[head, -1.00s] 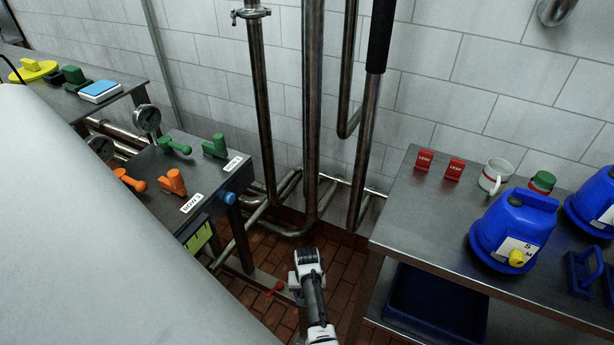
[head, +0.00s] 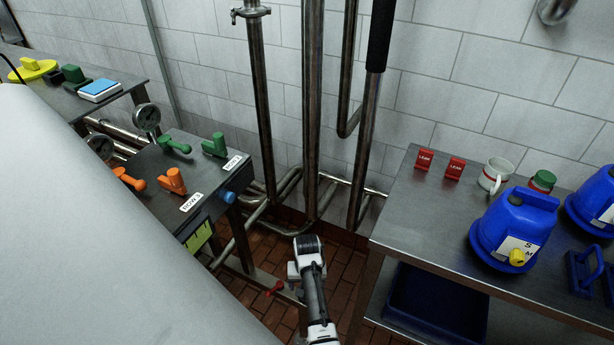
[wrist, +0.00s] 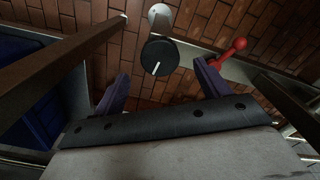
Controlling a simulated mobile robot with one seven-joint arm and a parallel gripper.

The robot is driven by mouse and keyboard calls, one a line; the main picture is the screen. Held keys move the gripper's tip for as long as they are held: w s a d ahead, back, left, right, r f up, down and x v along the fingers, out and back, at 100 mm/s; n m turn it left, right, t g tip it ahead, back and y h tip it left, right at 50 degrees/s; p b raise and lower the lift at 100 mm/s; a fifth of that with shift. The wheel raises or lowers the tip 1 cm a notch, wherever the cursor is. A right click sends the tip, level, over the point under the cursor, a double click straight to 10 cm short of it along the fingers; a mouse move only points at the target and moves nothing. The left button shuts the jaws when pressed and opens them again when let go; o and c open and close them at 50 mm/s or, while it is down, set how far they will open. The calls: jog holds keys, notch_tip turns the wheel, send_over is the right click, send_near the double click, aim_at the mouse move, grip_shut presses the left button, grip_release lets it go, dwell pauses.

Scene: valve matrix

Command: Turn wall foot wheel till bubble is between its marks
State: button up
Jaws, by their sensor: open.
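A dark round wheel (wrist: 157,58) with a white line on its face shows in the wrist view, low over the brick floor. I take it to be the foot wheel. My gripper (wrist: 161,70) is open, with one finger to each side of the wheel's near edge; I cannot tell whether either touches it. In the head view my gripper (head: 307,262) is low between the two benches, fingers and wheel hidden. A yellow-green level-like block (head: 199,236) sits on the left bench's front; its bubble and marks are too small to make out.
A red-knobbed lever (wrist: 231,52) is right of the wheel in the wrist view; it shows left of my gripper in the head view (head: 275,288). A pale disc (wrist: 160,16) lies beyond the wheel. The right bench (head: 405,232) and wall pipes (head: 312,120) border the gap.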

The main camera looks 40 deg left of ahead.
notch_tip(320, 180, up, 8)
jog(key=shift+r+b, duration=0.25)
jog(key=shift+b, duration=0.15)
dwell(0.4)
